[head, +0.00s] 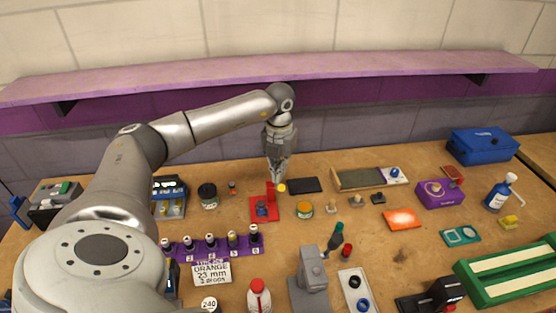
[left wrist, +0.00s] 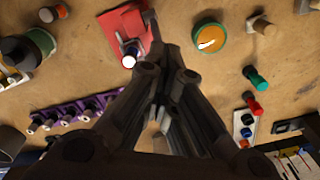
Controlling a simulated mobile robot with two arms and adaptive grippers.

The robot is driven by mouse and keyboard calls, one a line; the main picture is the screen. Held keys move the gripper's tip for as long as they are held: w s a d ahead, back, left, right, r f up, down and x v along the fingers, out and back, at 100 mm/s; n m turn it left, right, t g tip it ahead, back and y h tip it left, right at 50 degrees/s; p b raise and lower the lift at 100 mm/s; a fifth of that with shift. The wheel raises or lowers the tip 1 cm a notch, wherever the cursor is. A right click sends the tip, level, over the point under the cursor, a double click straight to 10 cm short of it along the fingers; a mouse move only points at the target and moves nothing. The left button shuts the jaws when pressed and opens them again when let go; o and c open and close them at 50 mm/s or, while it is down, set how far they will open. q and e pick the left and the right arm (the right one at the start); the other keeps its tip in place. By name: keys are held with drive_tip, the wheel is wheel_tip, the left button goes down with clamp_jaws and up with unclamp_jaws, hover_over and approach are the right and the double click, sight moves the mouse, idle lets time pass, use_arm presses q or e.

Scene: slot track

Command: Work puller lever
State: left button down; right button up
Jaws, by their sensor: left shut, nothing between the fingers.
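A red device (head: 263,209) with a flat base and an upright post stands on the bench below my left gripper. A small blue and dark part sits on its base, and a yellow knob (head: 281,187) shows beside the post. It looks like the puller, but I cannot tell for sure. My left gripper (head: 277,178) points down, shut and empty, just above the knob; I cannot tell whether they touch. In the left wrist view the red base (left wrist: 118,22) lies beyond the gripper's fingers (left wrist: 166,52), which hide part of the device. My right gripper is not in view.
An orange tin (head: 304,209) and a black pad (head: 306,185) are close to the red device. A purple rack of bottles (head: 210,246) is at left front; a shelf (head: 270,68) runs behind.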

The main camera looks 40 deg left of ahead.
use_arm(q)
drive_tip(key=shift+s+d+f, duration=0.1)
drive_tip(key=shift+s+d, duration=0.05)
drive_tip(key=shift+d, duration=0.05)
idle(0.3)
